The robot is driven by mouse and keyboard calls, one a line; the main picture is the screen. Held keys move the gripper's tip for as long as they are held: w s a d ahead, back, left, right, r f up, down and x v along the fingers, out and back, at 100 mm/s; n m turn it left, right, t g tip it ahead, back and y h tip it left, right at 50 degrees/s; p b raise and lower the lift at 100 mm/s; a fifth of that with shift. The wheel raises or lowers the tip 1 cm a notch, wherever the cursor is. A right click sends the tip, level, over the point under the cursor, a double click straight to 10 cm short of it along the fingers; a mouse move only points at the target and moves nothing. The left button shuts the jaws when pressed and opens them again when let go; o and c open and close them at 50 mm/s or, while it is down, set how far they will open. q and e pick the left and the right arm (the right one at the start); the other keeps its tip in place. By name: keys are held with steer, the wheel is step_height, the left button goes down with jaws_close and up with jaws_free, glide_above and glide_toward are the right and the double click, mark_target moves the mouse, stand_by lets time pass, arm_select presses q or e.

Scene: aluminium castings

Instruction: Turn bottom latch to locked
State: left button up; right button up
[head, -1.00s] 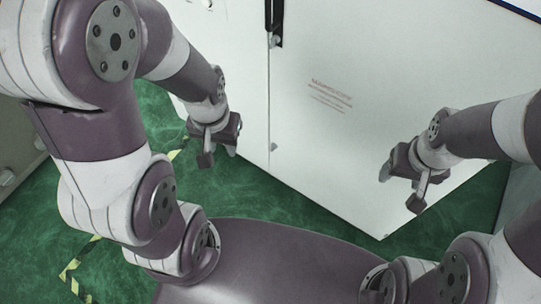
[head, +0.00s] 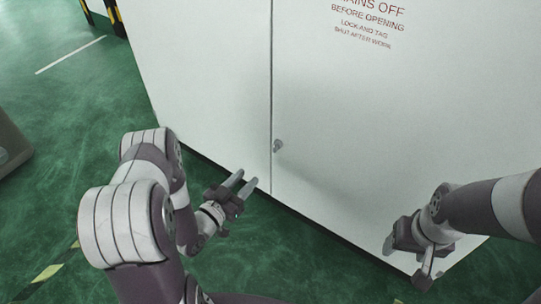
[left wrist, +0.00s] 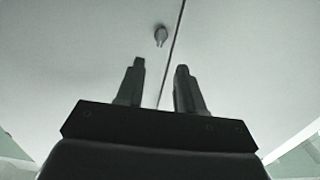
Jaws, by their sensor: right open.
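The bottom latch (head: 278,146) is a small grey knob low on the white cabinet's right door, just right of the seam between the doors. In the left wrist view the latch (left wrist: 161,35) lies ahead of the fingertips, close to the dark seam. My left gripper (head: 246,180) is open and empty, below and left of the latch, apart from it, its fingers pointing toward the cabinet. In the left wrist view its two fingers (left wrist: 160,66) stand apart with nothing between them. My right gripper (head: 403,262) is open near the right door's lower part, away from the latch.
The white cabinet (head: 400,110) fills the upper middle and right, with red warning text (head: 368,22) on its right door.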

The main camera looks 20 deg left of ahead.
mark_target(274, 146)
arm_select(q)
steer(key=b+x, duration=0.1)
steer(key=x, duration=0.3)
steer(key=b+x, duration=0.1)
steer(key=x, duration=0.2)
steer(key=r+b+x, duration=0.1)
steer(key=x, duration=0.3)
steer(key=shift+w+d+b, duration=0.1)
steer(key=shift+w+b, duration=0.25)
steer(key=shift+b, duration=0.05)
steer(key=shift+w+d, duration=0.2)
steer(key=shift+w, duration=0.35)
jaws_close()
